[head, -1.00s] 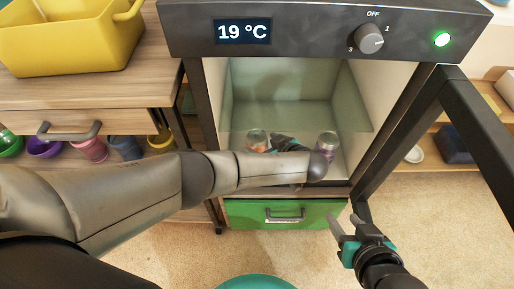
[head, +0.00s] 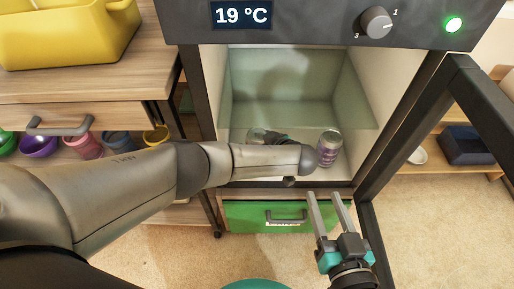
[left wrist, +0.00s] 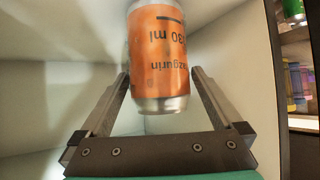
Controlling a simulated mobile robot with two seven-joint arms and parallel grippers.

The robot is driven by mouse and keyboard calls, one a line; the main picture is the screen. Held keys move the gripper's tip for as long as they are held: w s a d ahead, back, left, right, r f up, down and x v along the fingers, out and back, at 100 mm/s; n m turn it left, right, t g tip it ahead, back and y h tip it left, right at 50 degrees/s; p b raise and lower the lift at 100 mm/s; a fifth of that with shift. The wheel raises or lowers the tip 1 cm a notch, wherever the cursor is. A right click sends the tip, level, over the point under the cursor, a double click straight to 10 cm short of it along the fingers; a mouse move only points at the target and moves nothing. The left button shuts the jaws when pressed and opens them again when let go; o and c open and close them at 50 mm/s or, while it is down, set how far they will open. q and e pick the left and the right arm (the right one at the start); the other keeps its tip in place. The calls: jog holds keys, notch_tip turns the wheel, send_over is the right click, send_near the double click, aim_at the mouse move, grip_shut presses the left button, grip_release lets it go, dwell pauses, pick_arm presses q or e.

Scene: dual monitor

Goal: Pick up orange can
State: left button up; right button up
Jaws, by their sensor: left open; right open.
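The orange can (left wrist: 158,60) fills the upper middle of the left wrist view, between the open fingers of my left gripper (left wrist: 160,78). A gap shows on each side of the can, so the fingers are not closed on it. In the head view my left gripper (head: 265,138) is inside the open cabinet, and the can is almost wholly hidden around it. My right gripper (head: 325,196) is open and empty, in front of the cabinet, above the floor.
A purple and silver can (head: 329,148) stands in the cabinet (head: 280,105), right of my left wrist. The open door frame (head: 420,130) is on the right. A green drawer (head: 245,214) lies below. A yellow bin (head: 70,45) sits on the left counter.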

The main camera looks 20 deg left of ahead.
pick_arm(q)
jog(key=shift+a+f, duration=0.1)
jog(key=shift+a, duration=0.05)
jog(key=shift+c, duration=0.2)
grip_shut()
dwell(0.7)
jog(key=shift+r, duration=0.2)
